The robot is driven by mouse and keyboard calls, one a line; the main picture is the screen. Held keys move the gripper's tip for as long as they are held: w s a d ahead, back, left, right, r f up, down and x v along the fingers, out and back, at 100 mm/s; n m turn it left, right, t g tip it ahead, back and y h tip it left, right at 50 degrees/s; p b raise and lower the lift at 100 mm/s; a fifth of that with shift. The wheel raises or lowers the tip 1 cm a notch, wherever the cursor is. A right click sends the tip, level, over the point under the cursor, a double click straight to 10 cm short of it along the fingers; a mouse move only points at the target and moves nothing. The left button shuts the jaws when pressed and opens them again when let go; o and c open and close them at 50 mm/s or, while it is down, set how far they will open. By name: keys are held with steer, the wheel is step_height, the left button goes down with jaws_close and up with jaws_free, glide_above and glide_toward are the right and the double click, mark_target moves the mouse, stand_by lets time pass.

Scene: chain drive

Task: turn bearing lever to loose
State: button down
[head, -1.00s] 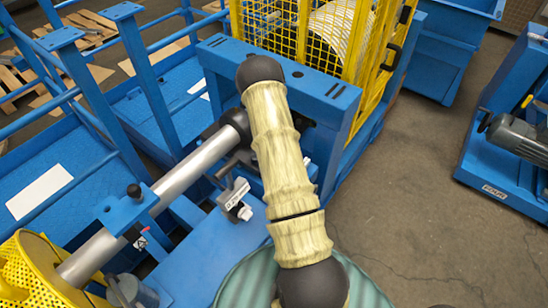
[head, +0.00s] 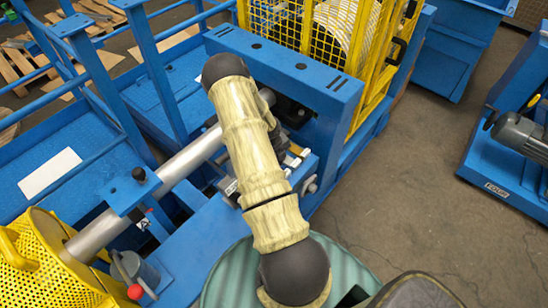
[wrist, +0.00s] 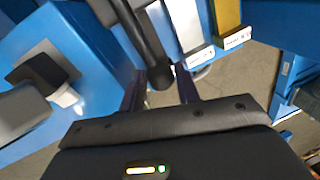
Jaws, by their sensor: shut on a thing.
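In the wrist view a dark lever with a rounded end (wrist: 150,45) reaches down between the two fingers of my gripper (wrist: 160,88). The fingers are shut on it near its end. I cannot read a loose or tight mark on it. In the head view my own arm covers the gripper and this lever, beside the blue frame (head: 285,72).
In the wrist view, a silver bar (wrist: 184,22) and a gold bar (wrist: 228,16) with white tags stand just right of the lever. Open floor (head: 420,170) is right.

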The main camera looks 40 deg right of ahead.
steer(key=shift+w+a, duration=0.15)
steer(key=shift+w, duration=0.05)
steer(key=c, duration=1)
jaws_free()
steer(key=shift+c, duration=0.2)
steer(key=shift+s, duration=0.1)
steer(key=a+r, duration=0.3)
steer(key=r, duration=1.4)
steer(key=shift+a, duration=0.15)
